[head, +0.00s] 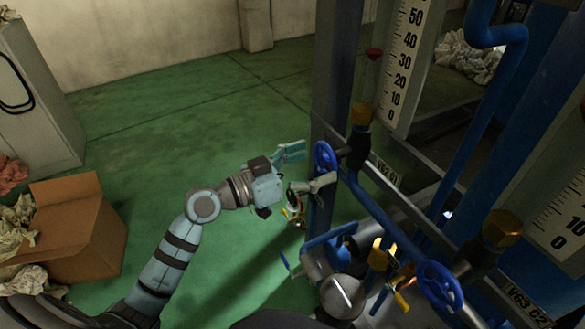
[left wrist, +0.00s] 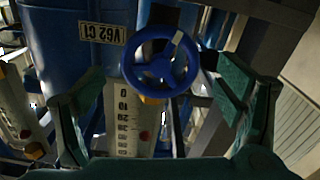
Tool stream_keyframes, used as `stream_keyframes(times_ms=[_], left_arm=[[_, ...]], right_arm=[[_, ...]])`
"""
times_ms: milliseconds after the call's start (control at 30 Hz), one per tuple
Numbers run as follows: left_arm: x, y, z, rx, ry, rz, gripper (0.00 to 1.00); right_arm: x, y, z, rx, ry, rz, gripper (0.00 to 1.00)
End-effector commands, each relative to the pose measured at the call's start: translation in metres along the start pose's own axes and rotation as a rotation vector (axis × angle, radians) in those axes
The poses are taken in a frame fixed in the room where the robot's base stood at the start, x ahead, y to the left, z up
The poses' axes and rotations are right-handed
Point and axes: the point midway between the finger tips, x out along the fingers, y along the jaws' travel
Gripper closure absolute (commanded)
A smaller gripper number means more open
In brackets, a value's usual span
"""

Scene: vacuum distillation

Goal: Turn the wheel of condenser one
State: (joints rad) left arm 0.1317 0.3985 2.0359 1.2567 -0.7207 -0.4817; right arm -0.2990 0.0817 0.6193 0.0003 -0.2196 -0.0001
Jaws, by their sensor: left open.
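The blue handwheel of condenser one (head: 325,158) sits on a blue pipe by the rack post, near a label reading V62 C1 (head: 384,171). In the left wrist view the wheel (left wrist: 160,68) faces me, with a pale mark on its rim, and the label (left wrist: 102,33) shows upside down. My left gripper (head: 312,167) is open and empty. Its two fingers (left wrist: 162,88) stand apart on either side of the wheel, with a visible gap to it in the wrist view. Whether the wheel lies in depth between the fingertips I cannot tell. My right gripper is not in view.
A second blue handwheel (head: 440,288) is at lower right, near a V63 C2 label (head: 526,304). Blue pipes, brass fittings (head: 362,114) and dark rack posts crowd the right side. A cardboard box (head: 80,235) stands at left. The green floor (head: 190,120) is clear behind my arm.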

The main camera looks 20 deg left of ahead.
Motion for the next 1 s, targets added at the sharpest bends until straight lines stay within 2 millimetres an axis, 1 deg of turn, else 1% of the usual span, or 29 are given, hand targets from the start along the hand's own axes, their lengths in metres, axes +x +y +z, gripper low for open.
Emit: stream_keyframes(times_ms=[33,100,200,333,400,500,900,1000], left_arm=[[-0.014,-0.001,0.003,0.007,-0.009,-0.003,0.14],[-0.035,0.0,0.002,0.006,-0.012,0.001,0.14],[-0.06,0.0,0.003,0.003,-0.011,0.0,0.14],[-0.081,0.001,0.002,0.003,-0.005,0.007,0.14],[-0.086,0.001,0.001,0.002,-0.003,0.004,0.14],[-0.089,0.0,0.0,0.0,-0.002,0.001,0.14],[-0.089,0.0,0.0,-0.001,0.0,0.0,0.14],[-0.089,-0.003,0.001,-0.042,-0.004,-0.01,0.14]], right_arm=[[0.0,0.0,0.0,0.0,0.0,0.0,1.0],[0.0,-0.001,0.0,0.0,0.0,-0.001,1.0],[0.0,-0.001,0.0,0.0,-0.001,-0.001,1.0],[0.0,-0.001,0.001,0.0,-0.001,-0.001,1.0],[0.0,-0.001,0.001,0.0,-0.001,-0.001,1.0],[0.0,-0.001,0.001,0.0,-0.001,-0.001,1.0],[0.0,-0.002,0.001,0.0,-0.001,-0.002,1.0],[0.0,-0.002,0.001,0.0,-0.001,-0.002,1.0]])
